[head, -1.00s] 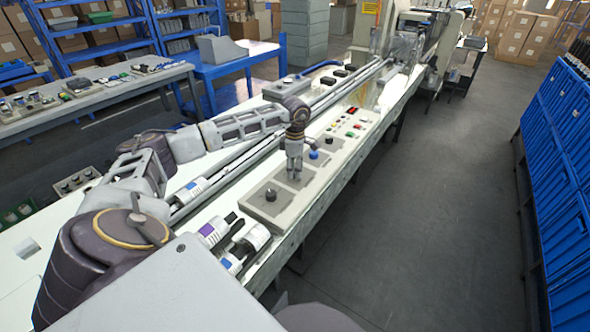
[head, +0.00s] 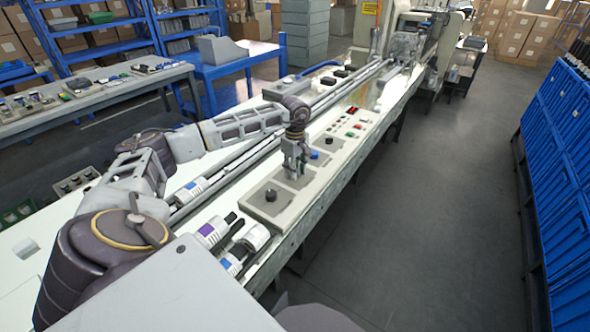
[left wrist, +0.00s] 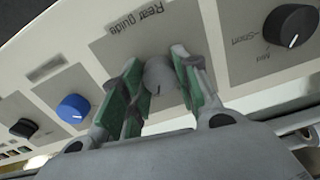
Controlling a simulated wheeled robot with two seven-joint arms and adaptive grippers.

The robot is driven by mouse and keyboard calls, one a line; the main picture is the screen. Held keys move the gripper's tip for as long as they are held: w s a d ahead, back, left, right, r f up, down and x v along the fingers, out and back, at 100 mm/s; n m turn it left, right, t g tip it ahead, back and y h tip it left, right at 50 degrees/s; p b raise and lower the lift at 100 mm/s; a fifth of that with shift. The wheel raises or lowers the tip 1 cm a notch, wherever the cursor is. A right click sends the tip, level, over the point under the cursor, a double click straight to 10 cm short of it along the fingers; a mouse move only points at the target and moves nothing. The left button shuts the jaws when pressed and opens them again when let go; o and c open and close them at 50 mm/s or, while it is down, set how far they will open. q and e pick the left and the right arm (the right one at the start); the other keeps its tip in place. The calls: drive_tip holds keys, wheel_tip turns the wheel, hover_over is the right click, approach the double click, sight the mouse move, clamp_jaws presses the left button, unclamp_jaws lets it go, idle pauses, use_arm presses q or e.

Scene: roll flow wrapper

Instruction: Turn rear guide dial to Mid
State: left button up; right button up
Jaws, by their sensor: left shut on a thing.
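The control panel (head: 262,207) runs along the front edge of the long white machine. In the left wrist view, a grey round dial (left wrist: 159,77) sits on the plate lettered "Rear guide" (left wrist: 127,28). In the head view my left gripper (head: 295,172) reaches down to the panel and hides the dial. The dial's pointer and setting marks cannot be read. My right gripper is not in view.
A black dial (head: 271,195) is on the neighbouring plate, and it also shows in the left wrist view (left wrist: 290,26). A blue knob (left wrist: 73,108) and a black knob (left wrist: 23,128) sit on the other side. Marker-like bottles (head: 213,231) lie near the panel.

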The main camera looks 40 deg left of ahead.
use_arm(q)
drive_tip(key=shift+r, duration=0.1)
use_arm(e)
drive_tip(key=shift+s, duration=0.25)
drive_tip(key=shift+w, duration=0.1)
use_arm(q)
drive_tip(key=o, duration=1.1)
drive_tip(key=shift+c, duration=0.2)
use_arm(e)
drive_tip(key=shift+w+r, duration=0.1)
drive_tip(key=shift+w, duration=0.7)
use_arm(q)
wheel_tip(320, 180, up, 12)
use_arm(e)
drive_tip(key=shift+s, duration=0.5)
